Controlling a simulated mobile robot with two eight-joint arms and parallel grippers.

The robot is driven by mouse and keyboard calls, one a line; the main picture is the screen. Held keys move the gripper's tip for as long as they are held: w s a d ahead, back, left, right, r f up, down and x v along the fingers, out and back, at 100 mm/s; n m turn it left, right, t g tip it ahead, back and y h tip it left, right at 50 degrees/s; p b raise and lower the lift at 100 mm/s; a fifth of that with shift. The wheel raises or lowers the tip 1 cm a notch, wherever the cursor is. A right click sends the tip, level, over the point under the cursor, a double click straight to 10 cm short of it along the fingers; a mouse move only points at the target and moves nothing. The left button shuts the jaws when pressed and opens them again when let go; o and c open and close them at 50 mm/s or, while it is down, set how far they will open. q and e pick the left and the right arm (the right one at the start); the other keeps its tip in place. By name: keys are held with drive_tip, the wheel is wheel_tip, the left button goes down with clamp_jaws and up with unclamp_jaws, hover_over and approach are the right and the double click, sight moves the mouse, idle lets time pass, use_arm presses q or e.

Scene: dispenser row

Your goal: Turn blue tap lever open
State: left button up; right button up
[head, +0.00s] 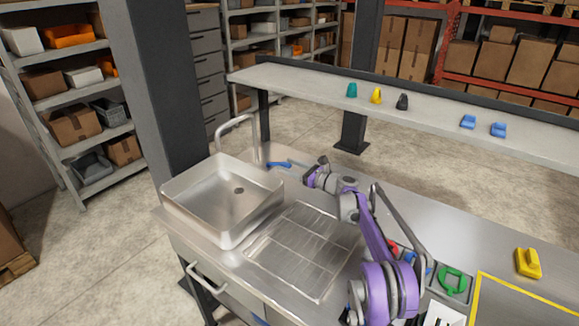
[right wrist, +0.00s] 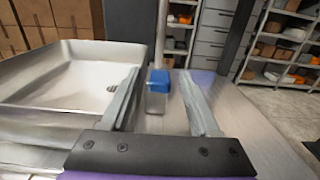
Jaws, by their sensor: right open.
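The blue tap lever (head: 280,164) sticks out beside the base of the metal tap (head: 252,140), at the back right of the sink. In the right wrist view the blue lever end (right wrist: 158,78) lies between my two fingers, with gaps on both sides. My right gripper (head: 302,170) is open and points at the lever from the right; its fingers also show in the wrist view (right wrist: 159,95). I cannot tell whether the fingertips reach past the lever. My left gripper is not in view.
The steel sink (head: 200,208) and a wire drainer (head: 292,262) lie left of my right arm. A shelf (head: 300,88) with several small coloured pieces runs behind the counter. A yellow piece (head: 528,263) and a green piece (head: 453,281) sit at the right.

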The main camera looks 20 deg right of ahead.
clamp_jaws()
idle(1.4)
